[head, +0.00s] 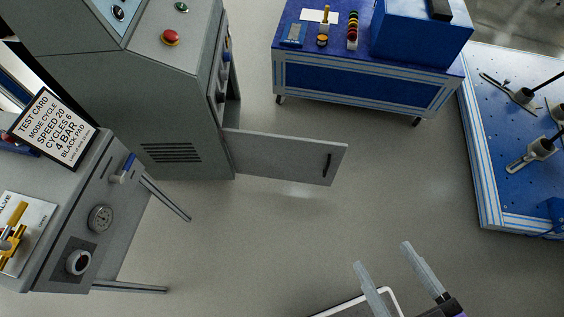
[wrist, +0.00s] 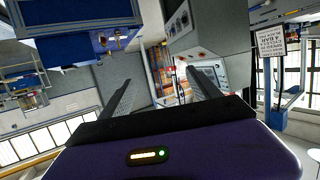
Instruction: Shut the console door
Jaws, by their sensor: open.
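The grey console (head: 165,110) stands at the upper left of the head view, with a red button on its sloped top and a vent low on its front. Its door (head: 275,156) is swung open and sticks out to the right from the console's right edge. A dark upright handle (head: 326,163) is near the door's free end. My gripper (head: 382,256) is open and empty at the lower right, with clear space between it and the door. In the wrist view my two fingers (wrist: 158,78) are spread apart, and the console (wrist: 205,40) shows beyond them.
A blue wheeled cart (head: 365,95) stands behind the door. A blue perforated table (head: 500,160) is at the right. A grey bench (head: 60,215) with a test card (head: 52,128) is at the left, its legs reaching toward the floor. The floor before the door is clear.

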